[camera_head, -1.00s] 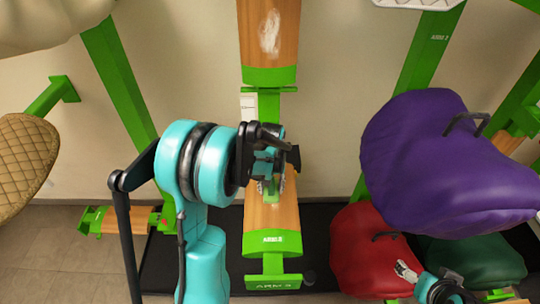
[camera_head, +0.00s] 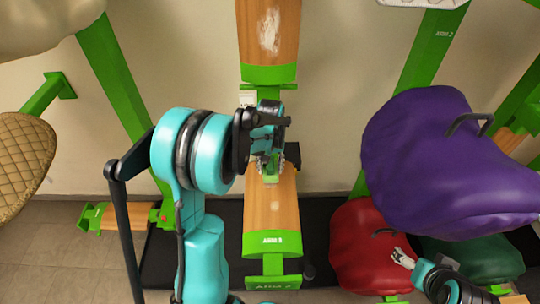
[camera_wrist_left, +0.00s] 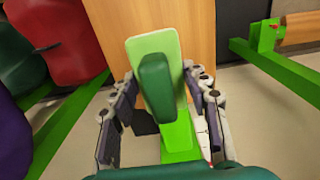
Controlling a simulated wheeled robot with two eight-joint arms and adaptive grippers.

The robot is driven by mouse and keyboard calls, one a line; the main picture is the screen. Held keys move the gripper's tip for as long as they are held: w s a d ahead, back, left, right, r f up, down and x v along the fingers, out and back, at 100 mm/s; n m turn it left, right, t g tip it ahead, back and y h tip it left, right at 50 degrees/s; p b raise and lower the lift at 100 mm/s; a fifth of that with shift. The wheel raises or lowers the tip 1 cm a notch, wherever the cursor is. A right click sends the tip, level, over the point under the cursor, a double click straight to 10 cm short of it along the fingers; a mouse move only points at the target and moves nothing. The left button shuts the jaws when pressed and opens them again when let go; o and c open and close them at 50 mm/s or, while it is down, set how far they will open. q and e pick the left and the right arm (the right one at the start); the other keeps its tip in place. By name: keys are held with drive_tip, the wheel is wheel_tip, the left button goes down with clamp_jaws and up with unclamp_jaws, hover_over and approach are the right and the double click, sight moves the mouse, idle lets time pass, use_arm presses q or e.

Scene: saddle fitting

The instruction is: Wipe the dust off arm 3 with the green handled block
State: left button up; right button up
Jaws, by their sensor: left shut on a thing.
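My left gripper (camera_head: 270,160) is over the back end of the lower wooden arm (camera_head: 272,222), whose front label is blurred but seems to read arm 3. It is shut on the green handled block (camera_wrist_left: 153,45), a light green plate with a dark green handle (camera_wrist_left: 157,85). In the left wrist view the fingers stand on both sides of the handle, and the block lies over the wood. I cannot tell whether it touches. A small pale spot shows on the lower arm. My right gripper (camera_head: 403,258) is at the lower right, small, its jaws unclear.
A higher wooden arm (camera_head: 285,50) with a white dusty patch is above. A purple saddle (camera_head: 430,160), a red one (camera_head: 360,255) and a green one (camera_head: 480,262) are at right. A quilted tan saddle (camera_head: 22,155) is at left. Green posts flank the middle.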

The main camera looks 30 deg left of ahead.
use_arm(q)
drive_tip(key=shift+w+a+r+p, duration=0.15)
drive_tip(key=shift+r+p, duration=0.2)
drive_tip(key=shift+r, duration=0.25)
drive_tip(key=shift+w+d+r+p, duration=0.1)
drive_tip(key=shift+r+p, duration=0.25)
drive_tip(key=shift+r, duration=0.2)
drive_tip(key=shift+s+r+p, duration=0.15)
drive_tip(key=shift+r+p, duration=0.4)
drive_tip(key=shift+r, duration=0.45)
drive_tip(key=shift+f, duration=0.1)
